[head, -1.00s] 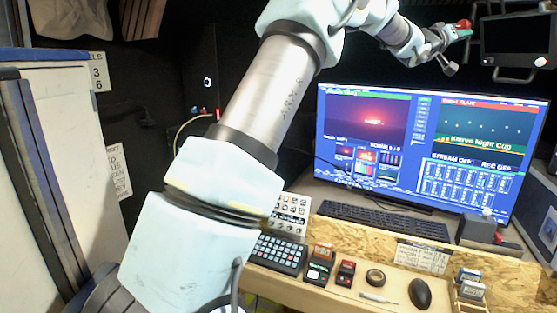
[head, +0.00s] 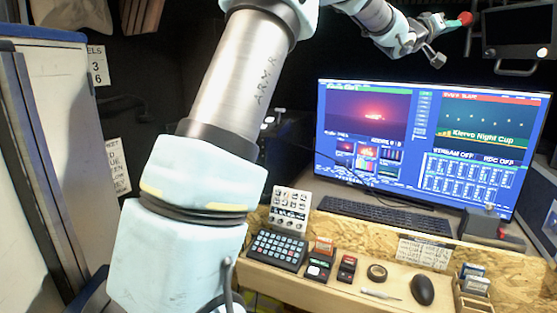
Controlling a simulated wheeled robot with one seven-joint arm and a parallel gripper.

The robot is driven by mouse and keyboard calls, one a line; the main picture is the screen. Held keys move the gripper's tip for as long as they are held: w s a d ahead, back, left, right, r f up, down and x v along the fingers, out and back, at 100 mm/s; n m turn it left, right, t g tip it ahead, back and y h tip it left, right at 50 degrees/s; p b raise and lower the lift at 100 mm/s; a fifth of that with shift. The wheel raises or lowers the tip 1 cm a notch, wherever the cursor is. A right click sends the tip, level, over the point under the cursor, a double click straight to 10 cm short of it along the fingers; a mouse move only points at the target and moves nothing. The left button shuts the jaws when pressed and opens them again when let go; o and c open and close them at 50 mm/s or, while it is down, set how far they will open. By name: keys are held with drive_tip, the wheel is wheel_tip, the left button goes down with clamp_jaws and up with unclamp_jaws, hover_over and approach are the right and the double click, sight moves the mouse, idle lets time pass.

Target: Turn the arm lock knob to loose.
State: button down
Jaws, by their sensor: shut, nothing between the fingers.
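A small red knob-like part (head: 465,18) shows at the upper right, just left of the small dark monitor; I take it for the arm lock knob. Its setting and any markings are too small to read. My gripper (head: 446,22) is at the end of my raised arm, with its tips pointing right at the red part. The fingers are shut and hold nothing. The tips are beside the red part; I cannot tell whether they touch it.
The small monitor (head: 517,38) hangs at the upper right. A large lit monitor (head: 425,145) stands below my gripper. The desk holds a keyboard (head: 385,214), a button pad (head: 276,250), a mouse (head: 422,289) and a tape roll (head: 377,272). A pale cabinet (head: 50,130) stands at the left.

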sight(469, 23)
drive_tip(key=shift+s+a, duration=0.1)
drive_tip(key=shift+a, duration=0.1)
drive_tip(key=d+n, duration=0.1)
drive_tip(key=n, duration=0.1)
drive_tip(key=d+r+n+y+b, duration=0.1)
drive_tip(key=d+n, duration=0.1)
drive_tip(key=d+n+b, duration=0.1)
drive_tip(key=n, duration=0.2)
drive_tip(key=shift+w+d+r+t+y, duration=0.3)
drive_tip(key=shift+w+d, duration=0.1)
drive_tip(key=shift+w+d+f+p, duration=0.1)
drive_tip(key=shift+w+d+p, duration=0.1)
drive_tip(key=shift+d+p, duration=0.35)
drive_tip(key=shift+d, duration=0.1)
drive_tip(key=shift+w+p, duration=0.45)
drive_tip(key=shift+p, duration=0.15)
idle(1.2)
drive_tip(key=shift+w+a+p, duration=0.1)
drive_tip(key=shift+a+p, duration=0.1)
drive_tip(key=shift+p, duration=1.3)
